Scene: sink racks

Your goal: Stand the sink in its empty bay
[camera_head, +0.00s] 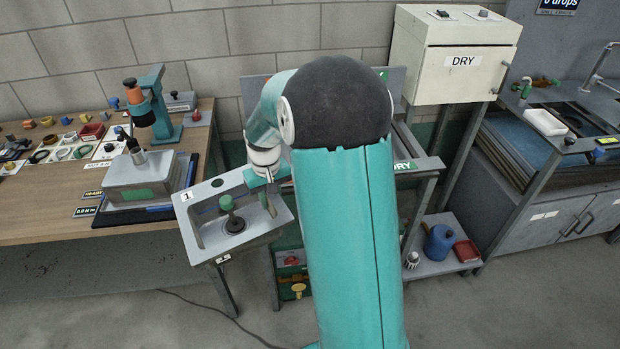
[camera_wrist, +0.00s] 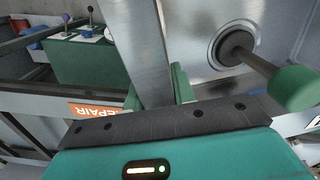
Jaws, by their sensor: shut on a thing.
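The grey steel sink (camera_head: 207,236) with a "1" tag hangs level, left of my arm in the head view, between the bench and the rack. My gripper (camera_head: 266,190) is shut on its upper right rim. In the wrist view, the rim (camera_wrist: 150,50) lies between the green fingers of my gripper (camera_wrist: 157,95). A green-headed stem (camera_wrist: 295,88) rises from the sink's drain. The rack (camera_head: 428,165) with a green "DRY" label is largely behind my arm, so I cannot tell which bay is empty. An orange "REPAIR" label (camera_wrist: 97,112) shows on a grey rail in the wrist view.
A wooden bench (camera_head: 40,218) with tools and a grey box (camera_head: 140,178) is close left of the sink. A blue container (camera_head: 440,243) and a red box (camera_head: 467,251) sit on a low shelf. A cable (camera_head: 215,312) crosses the floor.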

